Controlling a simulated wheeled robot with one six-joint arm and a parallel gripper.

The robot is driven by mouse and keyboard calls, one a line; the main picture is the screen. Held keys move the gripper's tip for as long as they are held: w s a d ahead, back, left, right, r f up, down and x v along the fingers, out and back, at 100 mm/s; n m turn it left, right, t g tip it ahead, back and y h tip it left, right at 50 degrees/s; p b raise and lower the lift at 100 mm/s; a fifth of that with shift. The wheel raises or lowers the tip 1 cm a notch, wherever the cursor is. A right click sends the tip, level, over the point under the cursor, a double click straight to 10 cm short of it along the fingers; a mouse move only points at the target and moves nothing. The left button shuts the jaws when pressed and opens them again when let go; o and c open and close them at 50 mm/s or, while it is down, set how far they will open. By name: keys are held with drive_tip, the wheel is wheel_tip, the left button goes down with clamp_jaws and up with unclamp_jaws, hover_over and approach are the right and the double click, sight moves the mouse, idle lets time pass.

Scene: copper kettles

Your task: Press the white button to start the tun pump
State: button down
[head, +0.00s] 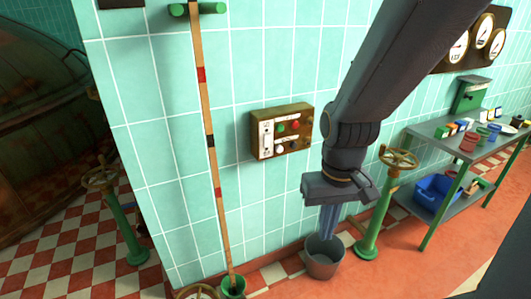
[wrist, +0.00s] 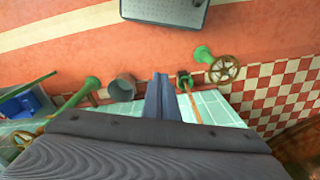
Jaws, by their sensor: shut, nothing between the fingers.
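A brass-coloured control box (head: 306,140) is fixed to the tiled wall, left of my arm in the head view. Its front has a white button (head: 280,150) at the lower middle, below a green button (head: 281,129) and a red button (head: 296,125). A white switch plate (head: 265,138) is at its left side. My gripper (head: 328,236) points down, right of and below the box, apart from it. Its fingers are shut together with nothing between them. They also show in the wrist view (wrist: 159,76), where the control box is not visible.
A grey bucket (head: 323,262) stands on the floor below my gripper. A green valve post (head: 375,225) and a shelf table (head: 425,130) with cups and a blue bin (head: 436,187) are to the right. A long striped pole (head: 206,120) leans at the wall on the left.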

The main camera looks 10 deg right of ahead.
sight(279, 149)
drive_tip(key=w+a+f+m+t+b, duration=0.1)
drive_tip(key=w+a+f+m+t, duration=0.15)
drive_tip(key=w, duration=0.65)
drive_tip(key=w+a+f+m+t+b, duration=0.1)
drive_tip(key=w+f+m+t, duration=0.25)
drive_tip(key=w, duration=0.45)
drive_tip(key=w+d+m+t+h+b, duration=0.1)
drive_tip(key=w+d+m+t+h, duration=0.1)
drive_tip(key=w+m, duration=0.3)
drive_tip(key=w+d+m+t+h, duration=0.2)
drive_tip(key=w+m+t+h, duration=0.3)
drive_tip(key=w+m, duration=0.1)
drive_tip(key=shift+w+d+r+t+b, duration=0.25)
drive_tip(key=shift+w+t+b, duration=0.1)
drive_tip(key=shift+w, duration=0.45)
drive_tip(key=shift+w, duration=0.1)
drive_tip(key=w+a+b, duration=0.1)
drive_tip(key=w+a, duration=0.1)
drive_tip(key=w, duration=0.6)
drive_tip(key=shift+w+a+b, duration=0.15)
drive_tip(key=shift+a+b, duration=0.2)
drive_tip(key=shift+w+f, duration=0.1)
drive_tip(key=shift+w, duration=0.05)
drive_tip(key=shift+w+a, duration=0.15)
drive_tip(key=shift+w, duration=0.1)
